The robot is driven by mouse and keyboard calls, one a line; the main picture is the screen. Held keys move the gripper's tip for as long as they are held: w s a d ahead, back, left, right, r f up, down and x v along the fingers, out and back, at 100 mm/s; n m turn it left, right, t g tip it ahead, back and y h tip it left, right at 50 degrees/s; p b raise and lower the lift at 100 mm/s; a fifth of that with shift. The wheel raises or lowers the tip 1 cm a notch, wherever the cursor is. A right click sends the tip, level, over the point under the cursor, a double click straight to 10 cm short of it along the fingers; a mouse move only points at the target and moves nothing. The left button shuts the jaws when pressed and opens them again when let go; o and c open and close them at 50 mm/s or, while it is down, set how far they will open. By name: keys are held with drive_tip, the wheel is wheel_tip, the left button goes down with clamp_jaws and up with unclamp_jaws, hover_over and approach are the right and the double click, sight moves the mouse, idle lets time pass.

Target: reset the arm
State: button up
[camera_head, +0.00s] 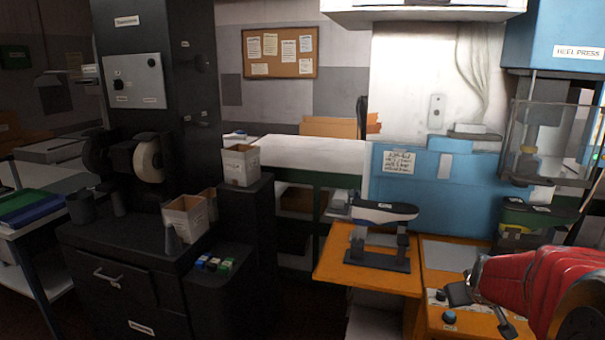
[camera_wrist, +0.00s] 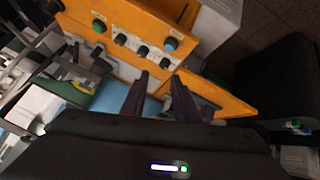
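My red arm (camera_head: 535,288) reaches in from the right edge of the head view. My gripper (camera_head: 482,311) is at its end, over the orange bench front with its knobs. In the wrist view my gripper (camera_wrist: 159,84) shows two dark fingers apart with nothing between them, so it is open and empty. The orange panel with green, black and blue knobs (camera_wrist: 142,50) lies beyond the fingertips. The tips look apart from it, but the exact gap cannot be told.
A shoe last (camera_head: 384,212) rests on a dark stand on the orange bench (camera_head: 338,266), left of my gripper. A green-topped last (camera_head: 537,214) is by the heel press (camera_head: 552,130). A dark machine (camera_head: 125,260) with white boxes (camera_head: 241,165) stands left. Open air lies above the bench's grey plate (camera_head: 450,254).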

drive_tip(key=s+a+r+g+y, duration=0.1)
drive_tip(key=s+a+r+y, duration=0.1)
drive_tip(key=s+a, duration=0.9)
drive_tip(key=s+a+r+g+y, duration=0.1)
drive_tip(key=s+a+r+y, duration=0.1)
drive_tip(key=s+a, duration=0.9)
drive_tip(key=a+r, duration=0.1)
drive_tip(key=a, duration=0.6)
drive_tip(key=shift+s+r+n, duration=0.25)
drive_tip(key=shift+s+n, duration=0.15)
